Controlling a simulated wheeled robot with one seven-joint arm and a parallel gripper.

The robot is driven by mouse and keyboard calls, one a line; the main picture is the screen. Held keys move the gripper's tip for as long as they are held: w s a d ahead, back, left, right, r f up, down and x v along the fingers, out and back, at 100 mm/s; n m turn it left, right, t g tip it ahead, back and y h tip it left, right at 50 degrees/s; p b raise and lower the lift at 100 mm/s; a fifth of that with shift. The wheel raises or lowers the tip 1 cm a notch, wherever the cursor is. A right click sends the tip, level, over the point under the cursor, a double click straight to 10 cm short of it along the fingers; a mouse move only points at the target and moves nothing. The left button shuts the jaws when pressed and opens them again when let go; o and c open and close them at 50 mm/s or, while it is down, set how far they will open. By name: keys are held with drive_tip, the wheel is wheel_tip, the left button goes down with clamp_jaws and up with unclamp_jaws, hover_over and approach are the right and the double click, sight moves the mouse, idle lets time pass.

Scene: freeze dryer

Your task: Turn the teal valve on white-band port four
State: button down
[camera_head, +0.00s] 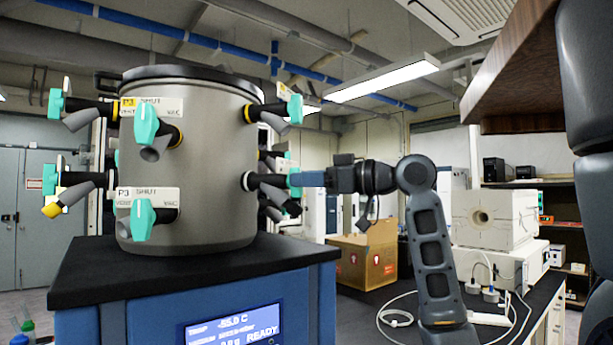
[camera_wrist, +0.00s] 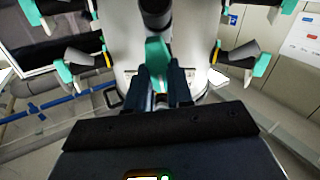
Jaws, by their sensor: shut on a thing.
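A grey freeze-dryer drum (camera_head: 217,215) carries several ports with teal valve handles. My gripper (camera_head: 298,180) reaches in from the right to a port on the drum's lower right side. It is shut on that port's teal valve handle (camera_wrist: 156,50), which sits between the two dark fingers in the wrist view. In the head view only a little of this teal handle (camera_head: 294,182) shows beside the fingers. This port's label is not readable from here. The lower front port, labelled P3, has its own teal valve (camera_head: 143,219), apart from my gripper.
Another teal valve (camera_head: 146,122) is at the upper front and one (camera_head: 295,108) above my gripper. Neighbouring valves (camera_wrist: 64,71) and (camera_wrist: 262,64) flank the held one in the wrist view. A cardboard box (camera_head: 365,258) stands behind my arm. The blue cabinet display reads READY.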

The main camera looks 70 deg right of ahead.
drive_tip(key=shift+m, duration=0.6)
drive_tip(key=shift+m+p, duration=0.3)
drive_tip(key=c, duration=1)
unclamp_jaws()
drive_tip(key=shift+s, duration=0.15)
drive_tip(key=s+b, duration=0.2)
drive_tip(key=s, duration=0.5)
drive_tip(key=shift+s, duration=0.25)
drive_tip(key=shift+s, duration=0.1)
